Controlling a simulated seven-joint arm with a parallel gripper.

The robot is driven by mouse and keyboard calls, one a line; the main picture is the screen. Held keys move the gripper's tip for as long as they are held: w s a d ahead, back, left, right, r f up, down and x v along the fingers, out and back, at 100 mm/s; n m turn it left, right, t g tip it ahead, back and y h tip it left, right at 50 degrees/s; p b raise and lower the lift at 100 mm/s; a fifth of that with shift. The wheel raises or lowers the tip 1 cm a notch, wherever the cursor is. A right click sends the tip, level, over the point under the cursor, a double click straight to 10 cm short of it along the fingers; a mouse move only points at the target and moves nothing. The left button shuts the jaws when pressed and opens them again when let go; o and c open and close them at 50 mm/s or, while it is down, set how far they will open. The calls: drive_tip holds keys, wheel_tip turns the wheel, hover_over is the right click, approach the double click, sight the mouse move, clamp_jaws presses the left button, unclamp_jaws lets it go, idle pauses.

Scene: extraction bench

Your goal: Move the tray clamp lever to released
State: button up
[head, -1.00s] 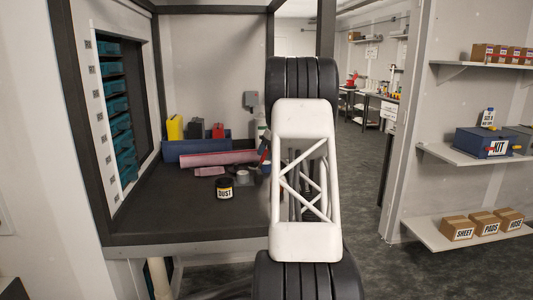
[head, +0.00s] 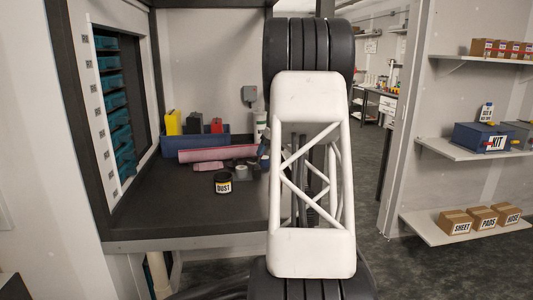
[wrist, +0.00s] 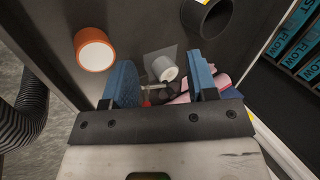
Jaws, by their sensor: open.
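My gripper (wrist: 160,62) is open in the wrist view, with its two blue fingers wide apart and nothing held between them. Beyond the gap, above the bench, a small pale bar (wrist: 154,87) and a red part show. They are small and partly covered, and I cannot tell whether they belong to the tray clamp lever. I cannot pick out the lever with certainty in either view. Teal trays (head: 115,100) stand stacked in the rack at the left of the head view; they also show at the right of the wrist view (wrist: 300,45). My arm hides most of my gripper in the head view.
An orange-rimmed cylinder (wrist: 95,55) is at the wrist view's upper left. The bench's front left is clear.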

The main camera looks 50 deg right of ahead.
drive_tip(key=shift+s+a, duration=0.25)
drive_tip(key=shift+a, duration=0.05)
drive_tip(key=c, duration=0.4)
drive_tip(key=shift+w+a+g, duration=0.1)
drive_tip(key=shift+w+g, duration=0.15)
drive_tip(key=shift+g, duration=0.05)
drive_tip(key=c, duration=0.5)
drive_tip(key=shift+w+g+h, duration=0.4)
drive_tip(key=shift+w+h, duration=0.2)
drive_tip(key=shift+h, duration=0.1)
clamp_jaws()
drive_tip(key=w+r+m+g+h, duration=0.1)
drive_tip(key=w+r+h, duration=0.7)
drive_tip(key=w, duration=0.4)
drive_tip(key=shift+d+g+h, duration=0.2)
drive_tip(key=shift+g+h, duration=0.2)
drive_tip(key=shift+h, duration=0.2)
